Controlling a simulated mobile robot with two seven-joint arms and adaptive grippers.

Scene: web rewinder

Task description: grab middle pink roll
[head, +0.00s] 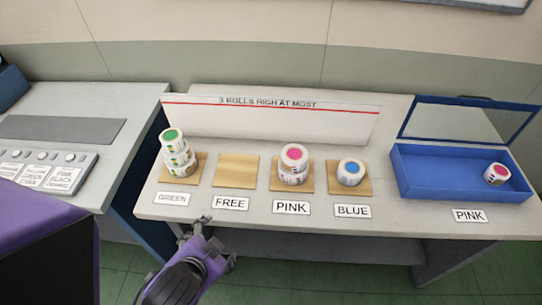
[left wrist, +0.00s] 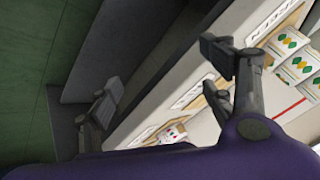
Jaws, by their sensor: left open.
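A stack of pink-centred white rolls (head: 294,158) stands on the wooden pad behind the PINK label (head: 291,208); it looks two high, with the upper roll slightly off the lower. Another pink-centred roll (head: 497,174) lies in the blue box at the right. My left gripper (head: 211,240) is open and empty at the table's front edge, in front of the FREE label and to the left of the pink stack. In the left wrist view its two spread fingers (left wrist: 160,78) have nothing between them. A pink-marked roll (left wrist: 172,132) shows low there. My right gripper is not in view.
A green stack (head: 177,153) stands at the left and a single blue roll (head: 350,171) right of the pink stack. The FREE pad (head: 236,171) is empty. A low sign board (head: 270,120) stands behind. The blue box (head: 440,185) has its lid up.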

